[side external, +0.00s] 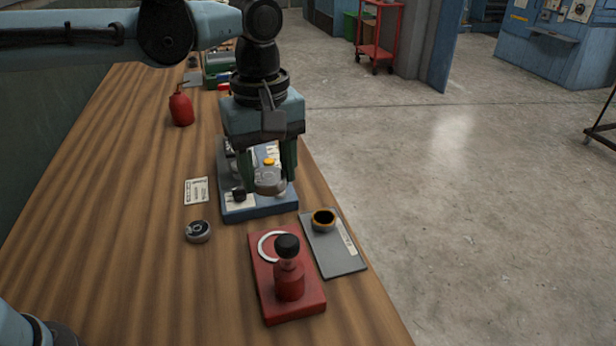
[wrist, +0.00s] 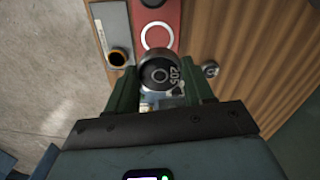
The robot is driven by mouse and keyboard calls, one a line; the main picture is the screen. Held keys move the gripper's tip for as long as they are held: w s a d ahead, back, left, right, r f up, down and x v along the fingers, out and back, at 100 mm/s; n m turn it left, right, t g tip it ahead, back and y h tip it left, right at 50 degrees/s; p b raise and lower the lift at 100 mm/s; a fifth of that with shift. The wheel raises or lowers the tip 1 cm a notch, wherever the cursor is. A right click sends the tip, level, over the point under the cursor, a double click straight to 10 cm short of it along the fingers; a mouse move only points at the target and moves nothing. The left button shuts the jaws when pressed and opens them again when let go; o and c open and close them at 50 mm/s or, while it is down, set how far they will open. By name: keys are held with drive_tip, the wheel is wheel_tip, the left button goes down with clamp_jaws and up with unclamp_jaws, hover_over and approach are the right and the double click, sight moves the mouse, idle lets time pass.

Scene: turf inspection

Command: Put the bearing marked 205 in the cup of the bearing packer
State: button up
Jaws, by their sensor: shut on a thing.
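My gripper (side external: 268,172) is shut on a round grey-metal bearing (side external: 268,183), held above the blue tray. In the wrist view the held bearing (wrist: 155,77) sits between the green fingers, and its dark ring shows pale digits that read 205. A red base (side external: 263,286) lies nearer the side camera, with a white ring (side external: 262,246) and a red, black-topped plunger or knob (side external: 289,272). Beside it, a small black cup (side external: 323,219) with an amber inside stands on a grey plate (side external: 340,263). I cannot tell which of these is the packer's cup.
The blue tray (side external: 258,208) holds small parts partly hidden by my gripper. Another small bearing (side external: 198,232) and a white card (side external: 196,190) lie left on the wooden bench. A red oil can (side external: 181,107) stands farther back. The left of the bench is mostly clear.

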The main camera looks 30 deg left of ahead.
sight(271, 168)
drive_tip(key=shift+w+a+f, duration=0.15)
drive_tip(key=shift+w+a, duration=0.1)
drive_tip(key=shift+w, duration=0.25)
drive_tip(key=shift+w+a+f, duration=0.1)
drive_tip(key=shift+w+a, duration=0.15)
drive_tip(key=shift+w, duration=0.25)
wheel_tip(271, 168, down, 4)
drive_tip(key=shift+s+d+r, duration=0.15)
drive_tip(key=shift+f, duration=5.6)
drive_tip(key=shift+f, duration=0.25)
